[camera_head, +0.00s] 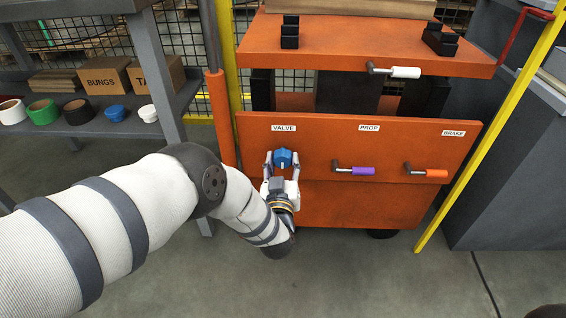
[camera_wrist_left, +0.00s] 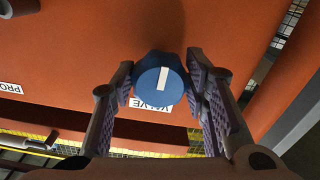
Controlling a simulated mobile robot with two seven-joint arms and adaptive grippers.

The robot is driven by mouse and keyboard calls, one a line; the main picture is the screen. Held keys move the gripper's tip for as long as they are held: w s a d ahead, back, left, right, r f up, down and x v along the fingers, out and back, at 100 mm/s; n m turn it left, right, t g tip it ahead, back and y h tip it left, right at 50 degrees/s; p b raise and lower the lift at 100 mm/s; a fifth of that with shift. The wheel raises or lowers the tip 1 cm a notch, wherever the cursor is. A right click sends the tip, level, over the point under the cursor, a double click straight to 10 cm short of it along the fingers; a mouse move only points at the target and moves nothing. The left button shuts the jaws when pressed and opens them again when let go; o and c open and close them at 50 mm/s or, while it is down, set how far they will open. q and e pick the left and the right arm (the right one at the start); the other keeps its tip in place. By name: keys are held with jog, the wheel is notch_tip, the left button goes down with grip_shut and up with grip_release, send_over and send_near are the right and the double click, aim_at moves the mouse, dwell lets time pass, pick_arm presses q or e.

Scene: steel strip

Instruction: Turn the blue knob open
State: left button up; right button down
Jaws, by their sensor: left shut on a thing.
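The blue knob (camera_head: 283,158) is on the orange panel under the VALVE label (camera_head: 284,128). In the left wrist view the knob (camera_wrist_left: 160,82) shows its round face with a white mark that runs nearly up and down, tilted slightly. My left gripper (camera_head: 282,163) is at the knob, with one finger on each side of it. In the left wrist view the fingers (camera_wrist_left: 160,88) are closed on the knob's sides. The VALVE label is partly hidden behind the knob there. My right gripper is not in view.
To the right on the panel are a purple handle (camera_head: 362,170) under PROP and an orange handle (camera_head: 436,173) under BRAKE. A white handle (camera_head: 405,72) is on the upper slab. An orange post (camera_head: 221,120) stands left of the panel. A grey shelf (camera_head: 90,128) holds boxes and tape rolls.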

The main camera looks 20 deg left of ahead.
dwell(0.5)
pick_arm(q)
jog(key=o, duration=1.1)
jog(key=shift+o, duration=0.2)
jog(key=v, duration=1.2)
jog(key=shift+r, duration=0.1)
